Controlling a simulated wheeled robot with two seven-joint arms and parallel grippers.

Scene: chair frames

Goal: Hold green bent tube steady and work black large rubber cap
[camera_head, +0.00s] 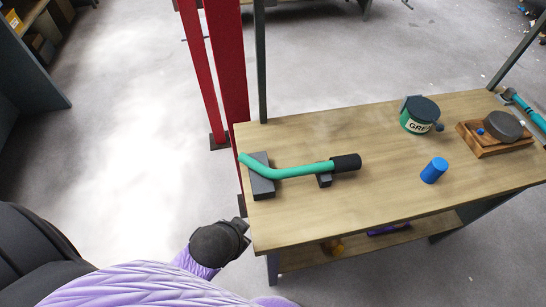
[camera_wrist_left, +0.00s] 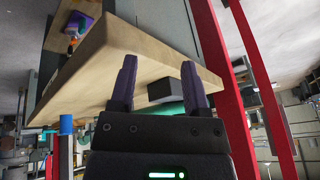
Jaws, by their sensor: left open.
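The green bent tube (camera_head: 285,172) lies on the wooden table, resting on a dark block (camera_head: 261,180) at its bent left end and a smaller dark support (camera_head: 325,181) near its right end. The black large rubber cap (camera_head: 346,162) sits on the tube's right end. My left gripper (camera_head: 242,228) is off the table's near left corner, apart from the tube. In the left wrist view my left gripper (camera_wrist_left: 159,62) is open with nothing between its fingers. Part of the green tube (camera_wrist_left: 171,109) shows behind it. My right gripper is not in view.
The table (camera_head: 300,222) also bears a blue cylinder (camera_head: 434,170), a green labelled tin (camera_head: 420,114) and a wooden tray (camera_head: 483,148) with a round grey object. A red upright frame (camera_head: 228,70) stands by its left end. The table's front middle is clear.

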